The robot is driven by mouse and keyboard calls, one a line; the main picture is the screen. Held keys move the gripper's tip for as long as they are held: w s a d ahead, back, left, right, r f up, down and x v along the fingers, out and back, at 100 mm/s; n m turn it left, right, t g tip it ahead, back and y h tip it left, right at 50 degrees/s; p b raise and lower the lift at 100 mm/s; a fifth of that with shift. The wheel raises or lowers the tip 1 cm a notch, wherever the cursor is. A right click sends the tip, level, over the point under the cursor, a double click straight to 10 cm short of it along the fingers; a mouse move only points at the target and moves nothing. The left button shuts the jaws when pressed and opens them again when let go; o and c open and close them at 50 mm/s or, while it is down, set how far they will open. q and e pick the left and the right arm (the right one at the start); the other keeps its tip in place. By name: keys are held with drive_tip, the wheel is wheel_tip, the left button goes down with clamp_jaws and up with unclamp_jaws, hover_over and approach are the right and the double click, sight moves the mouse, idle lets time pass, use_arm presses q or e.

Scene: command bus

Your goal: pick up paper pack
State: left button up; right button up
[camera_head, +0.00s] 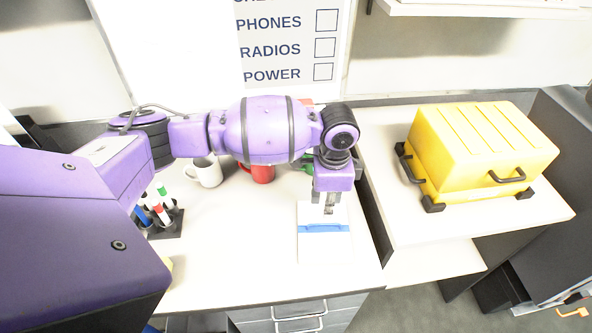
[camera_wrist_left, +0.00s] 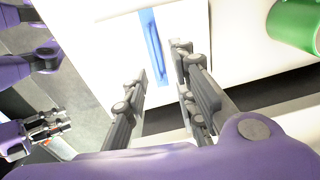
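The paper pack is white with a blue band (camera_head: 324,228) and lies on the white counter near its front edge. My left gripper (camera_head: 330,207) points down over the back part of the pack. In the left wrist view the gripper (camera_wrist_left: 158,66) is open, its two fingers apart with the blue band (camera_wrist_left: 153,45) showing between and beyond them. Nothing is seen held; whether the fingertips touch the pack cannot be told. What seems to be my right gripper (camera_wrist_left: 48,128) shows small at the left of the wrist view, away from the pack; its opening is unclear.
A white mug (camera_head: 207,172), a red mug (camera_head: 262,174) and a partly hidden green one (camera_wrist_left: 297,24) stand behind the pack. A holder with markers (camera_head: 165,221) is at left. A yellow case (camera_head: 482,150) sits on the right counter, past a dark gap.

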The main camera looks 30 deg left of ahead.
sight(326, 220)
use_arm(q)
drive_tip(key=f, duration=0.2)
drive_tip(key=shift+s+d+f, duration=0.1)
drive_tip(key=shift+s+f, duration=0.25)
drive_tip(key=shift+f, duration=0.05)
wheel_tip(326, 220, down, 4)
drive_tip(key=shift+d+r, duration=0.1)
drive_tip(key=shift+r, duration=0.05)
drive_tip(key=shift+f, duration=0.3)
drive_tip(key=c, duration=0.6)
clamp_jaws()
use_arm(e)
drive_tip(key=shift+s+d+f, duration=0.15)
drive_tip(key=shift+s+f, duration=0.25)
drive_tip(key=shift+s, duration=0.35)
drive_tip(key=shift+s+d+f, duration=0.15)
drive_tip(key=shift+s+f, duration=0.25)
drive_tip(key=shift+s, duration=0.35)
